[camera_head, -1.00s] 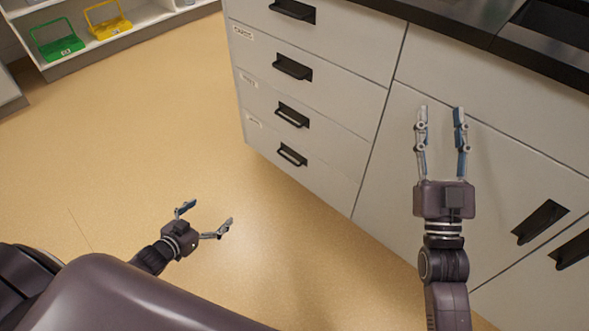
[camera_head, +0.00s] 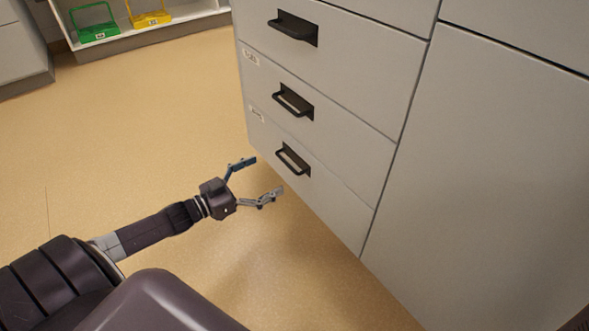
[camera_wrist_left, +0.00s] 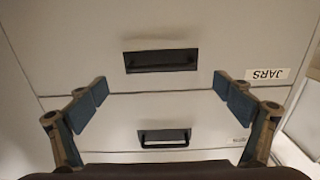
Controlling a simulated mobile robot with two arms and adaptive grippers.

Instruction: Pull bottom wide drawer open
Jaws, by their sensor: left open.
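The bottom drawer (camera_head: 330,192) is the lowest front in the stack on the left of the cabinet. It looks shut, flush with the fronts above. Its black handle (camera_head: 293,159) stands out from a dark recess. My left gripper (camera_head: 268,176) is open and empty, just left of and below this handle in the head view, with its fingers pointing towards the drawer. I see no contact. The left wrist view shows two drawer fronts with dark handles, one upper (camera_wrist_left: 160,61) and one lower (camera_wrist_left: 165,138), between the open fingers. My right gripper is out of view.
More drawers with black handles (camera_head: 293,101) are above. A wide plain panel (camera_head: 480,170) is to the right. Open floor (camera_head: 130,130) lies left of the cabinet. A shelf with green (camera_head: 97,31) and yellow carriers (camera_head: 150,18) is at the back.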

